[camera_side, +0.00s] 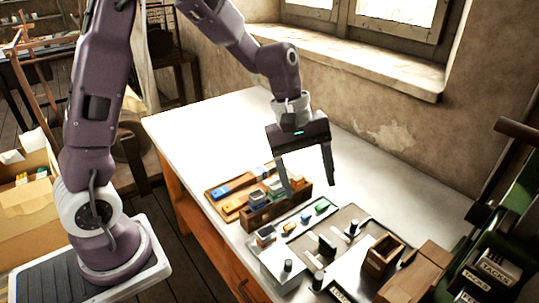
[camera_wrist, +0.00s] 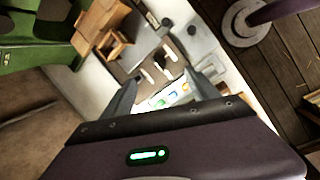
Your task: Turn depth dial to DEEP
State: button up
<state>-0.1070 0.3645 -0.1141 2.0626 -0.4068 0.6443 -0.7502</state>
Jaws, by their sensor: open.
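My gripper (camera_side: 310,202) is open and empty, pointing down above the bench. It also shows in the wrist view (camera_wrist: 160,76), with its two fingers apart. Below and to its right in the side view lies a grey plate (camera_side: 345,214) carrying a dark upright block-like knob (camera_side: 327,246) and small dark-topped posts (camera_side: 352,228), (camera_side: 318,281). The plate (camera_wrist: 176,47) lies beyond the fingertips in the wrist view. I cannot tell which of these parts is the depth dial. No DEEP mark can be read. The gripper touches none of them.
A wooden tray (camera_side: 219,199) with coloured blocks and a dark wooden box (camera_side: 260,217) stand left of the plate. The bench's far left (camera_side: 200,125) is clear.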

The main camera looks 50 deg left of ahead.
jog(key=s+a+r+m+t+y, duration=0.1)
jog(key=s+r+m, duration=0.4)
jog(key=s+r, duration=0.3)
jog(key=shift+s+a+t, duration=0.15)
jog(key=shift+a+t, duration=0.15)
jog(key=shift+a, duration=0.05)
jog(key=shift+r, duration=0.15)
jog(key=s+a+r+m+t+y, duration=0.1)
jog(key=s+a+m, duration=0.1)
jog(key=s, duration=0.4)
jog(key=s+a+r+m+t+y, duration=0.1)
jog(key=s+a+r+m, duration=0.1)
jog(key=s+m, duration=0.3)
jog(key=shift+s+t, duration=0.4)
jog(key=shift+s, duration=0.85)
